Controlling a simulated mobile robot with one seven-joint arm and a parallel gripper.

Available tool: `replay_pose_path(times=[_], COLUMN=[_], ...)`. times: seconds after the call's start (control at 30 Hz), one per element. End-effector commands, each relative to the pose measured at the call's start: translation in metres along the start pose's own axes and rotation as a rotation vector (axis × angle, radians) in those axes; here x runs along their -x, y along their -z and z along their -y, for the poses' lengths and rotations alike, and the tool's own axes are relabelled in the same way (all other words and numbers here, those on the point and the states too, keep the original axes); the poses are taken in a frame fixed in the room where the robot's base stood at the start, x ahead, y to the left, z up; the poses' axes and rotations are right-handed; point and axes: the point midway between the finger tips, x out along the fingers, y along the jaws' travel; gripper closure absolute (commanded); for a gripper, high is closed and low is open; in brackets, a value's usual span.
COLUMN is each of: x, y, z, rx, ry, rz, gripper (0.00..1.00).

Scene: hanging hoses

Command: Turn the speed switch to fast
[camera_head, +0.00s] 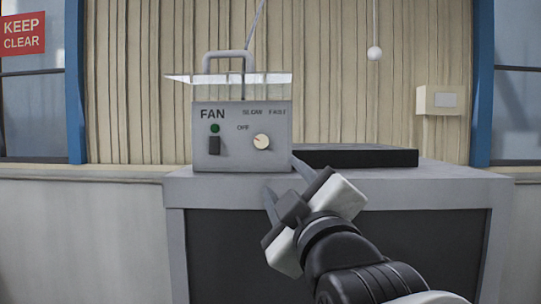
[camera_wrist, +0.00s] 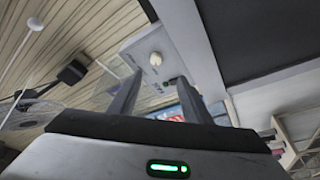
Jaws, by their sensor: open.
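The grey fan control box (camera_head: 228,163) stands on the grey cabinet. Its white round knob (camera_head: 261,142) is at the right of its front, with OFF to its left and SLOW and FAST labels above. Which label the knob's mark points at is too small to tell. A clear cover (camera_head: 228,79) sticks out over the box's front, clear of the knob. My gripper (camera_head: 283,178) is open and empty, in front of and just below right of the knob. In the wrist view the knob (camera_wrist: 155,59) shows beyond and between the open fingers (camera_wrist: 160,78), apart from them.
A green lamp (camera_head: 215,128) and a black switch (camera_head: 214,145) sit at the box's left. A black flat tray (camera_head: 355,156) lies on the cabinet (camera_head: 440,180) right of the box. A cord with a white ball (camera_head: 374,53) hangs behind. The space before the cabinet's left half is free.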

Motion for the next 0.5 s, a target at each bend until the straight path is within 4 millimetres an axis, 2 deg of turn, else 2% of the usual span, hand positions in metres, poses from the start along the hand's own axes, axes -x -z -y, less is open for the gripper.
replay_pose_path(times=[0.13, 0.23, 0.5], x=[-0.007, -0.020, -0.077], y=[0.008, 0.009, 0.010], z=[-0.004, -0.005, -0.007], rx=[0.024, 0.023, 0.021], ry=[-0.024, -0.023, -0.022], rz=[-0.028, -0.026, -0.024], gripper=[0.55, 0.55, 0.55])
